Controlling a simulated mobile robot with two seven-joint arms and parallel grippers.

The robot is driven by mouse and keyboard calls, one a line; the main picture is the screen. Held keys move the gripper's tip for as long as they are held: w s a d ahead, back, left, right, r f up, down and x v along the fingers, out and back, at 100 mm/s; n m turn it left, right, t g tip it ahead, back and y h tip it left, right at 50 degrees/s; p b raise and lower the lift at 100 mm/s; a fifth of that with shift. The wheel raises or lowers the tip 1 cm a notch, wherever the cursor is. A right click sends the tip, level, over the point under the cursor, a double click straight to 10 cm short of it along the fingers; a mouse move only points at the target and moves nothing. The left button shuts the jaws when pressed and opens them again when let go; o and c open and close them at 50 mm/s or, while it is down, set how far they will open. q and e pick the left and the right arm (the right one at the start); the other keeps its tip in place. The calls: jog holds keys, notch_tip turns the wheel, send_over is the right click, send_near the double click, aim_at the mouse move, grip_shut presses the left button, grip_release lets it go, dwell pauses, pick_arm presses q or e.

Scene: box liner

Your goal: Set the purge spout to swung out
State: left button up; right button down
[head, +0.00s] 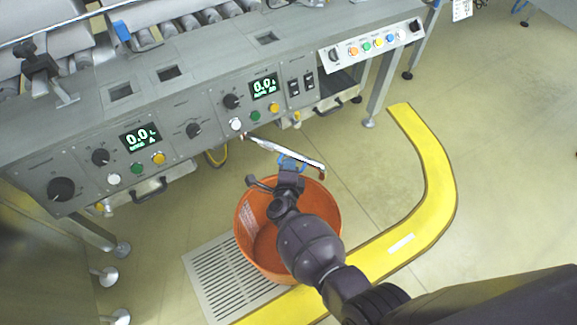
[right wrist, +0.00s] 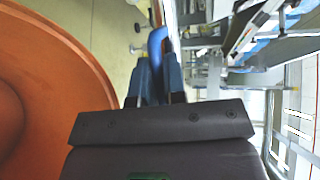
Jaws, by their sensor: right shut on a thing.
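The purge spout (head: 308,159) is a thin silvery pipe. It runs from the front of the machine panel, below the right display, out and to the right above the far rim of the orange bucket (head: 249,232). Its outer tip has a brownish end. The fingers and my arm hide part of the handle and bucket. My left gripper is not in view.
The bucket stands by a floor grate (head: 213,283) and a yellow floor strip (head: 437,180). The grey control panel (head: 75,160) with knobs, displays and buttons lies behind. A machine leg (head: 383,90) stands at the back right. Floor to the right is clear.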

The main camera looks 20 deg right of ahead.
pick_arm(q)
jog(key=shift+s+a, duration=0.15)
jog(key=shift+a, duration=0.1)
pick_arm(e)
jog(key=shift+s+a+h, duration=0.15)
jog(key=shift+a+h, duration=0.1)
jog(key=shift+h, duration=0.05)
jog(key=c, duration=1.2)
grip_release()
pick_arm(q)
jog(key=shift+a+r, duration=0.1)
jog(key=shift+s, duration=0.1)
pick_arm(e)
jog(key=shift+s+a, duration=0.1)
jog(key=shift+s, duration=0.05)
